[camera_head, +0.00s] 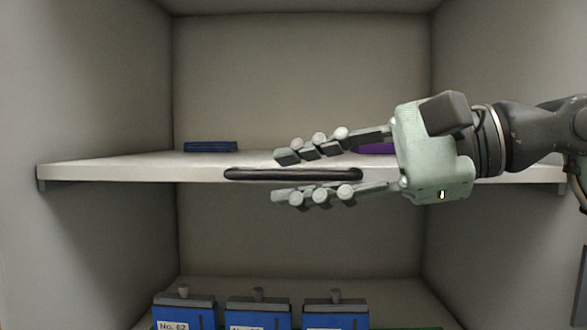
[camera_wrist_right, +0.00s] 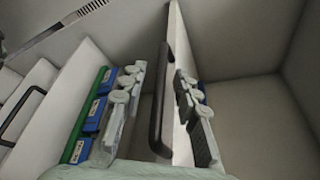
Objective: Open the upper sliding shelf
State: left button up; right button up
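The upper sliding shelf (camera_head: 110,170) is a pale board across the cabinet, with a dark bar handle (camera_head: 240,174) on its front edge. My right gripper (camera_head: 282,177) comes in from the right. Its fingers are open, one above and one below the handle, with gaps on both sides. In the right wrist view the handle (camera_wrist_right: 160,100) and the shelf edge (camera_wrist_right: 178,75) lie between the spread fingers (camera_wrist_right: 158,85). I cannot tell whether any finger touches the handle. My left gripper is not in view.
A dark blue flat object (camera_head: 211,146) and a partly hidden purple object (camera_head: 378,148) lie on the shelf. Several blue battery units (camera_head: 258,312) stand below it. Cabinet walls (camera_head: 85,90) close in both sides. Another dark handle (camera_wrist_right: 22,115) shows at the left of the wrist view.

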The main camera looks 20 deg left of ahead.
jog(key=shift+a+f, duration=0.1)
jog(key=shift+a, duration=0.4)
jog(key=shift+c, duration=0.4)
grip_shut()
